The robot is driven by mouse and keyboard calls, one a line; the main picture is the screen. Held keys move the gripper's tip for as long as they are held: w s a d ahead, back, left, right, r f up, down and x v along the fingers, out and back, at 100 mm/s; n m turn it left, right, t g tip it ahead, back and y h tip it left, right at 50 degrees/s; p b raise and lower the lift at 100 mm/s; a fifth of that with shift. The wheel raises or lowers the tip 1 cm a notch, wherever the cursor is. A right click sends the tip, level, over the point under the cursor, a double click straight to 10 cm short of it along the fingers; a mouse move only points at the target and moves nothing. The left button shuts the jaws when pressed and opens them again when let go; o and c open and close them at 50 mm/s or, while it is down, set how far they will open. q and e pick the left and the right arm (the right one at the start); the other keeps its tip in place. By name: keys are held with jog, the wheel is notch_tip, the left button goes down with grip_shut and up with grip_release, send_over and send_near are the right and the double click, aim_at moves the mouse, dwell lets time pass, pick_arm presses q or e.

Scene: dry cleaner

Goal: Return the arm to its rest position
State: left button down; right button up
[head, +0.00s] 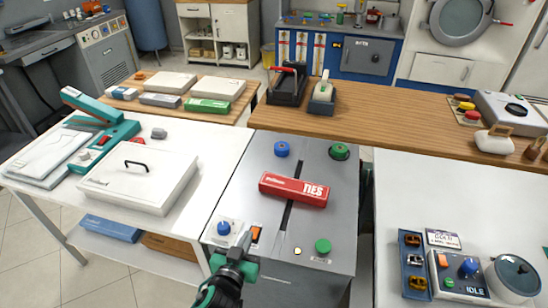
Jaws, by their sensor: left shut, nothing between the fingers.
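My left gripper (244,240) is low in the middle of the head view, its dark and teal arm coming up from the bottom edge. Its fingers are shut and empty. They are over the front left of the grey machine top (250,186), close to an orange switch (255,234) and a blue knob (223,228). I cannot tell whether they touch the switch. My right gripper is not in view.
A red ties box (294,189) lies across the slot in the grey top. A white lidded case (138,182) and a teal press (108,140) sit on the left table. The right table holds a control box (458,275) and a grey pot (513,278); its middle is clear.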

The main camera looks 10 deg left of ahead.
pick_arm(q)
jog(key=s+a+f+n+g+y, duration=0.1)
jog(key=s+a+f+g+y, duration=0.1)
jog(key=s+a+f+g, duration=0.35)
jog(key=s+m+g+h, duration=0.25)
jog(key=s+g, duration=0.45)
jog(key=s, duration=0.9)
notch_tip(320, 180, down, 31)
jog(key=g, duration=0.1)
jog(key=s+a+f, duration=0.2)
jog(key=s+f, duration=0.7)
jog(key=s+a+f+g+y, duration=0.1)
jog(key=s+a+f, duration=0.1)
jog(key=s+f, duration=0.8)
jog(key=shift+f, duration=0.3)
jog(key=shift+m+g, duration=0.25)
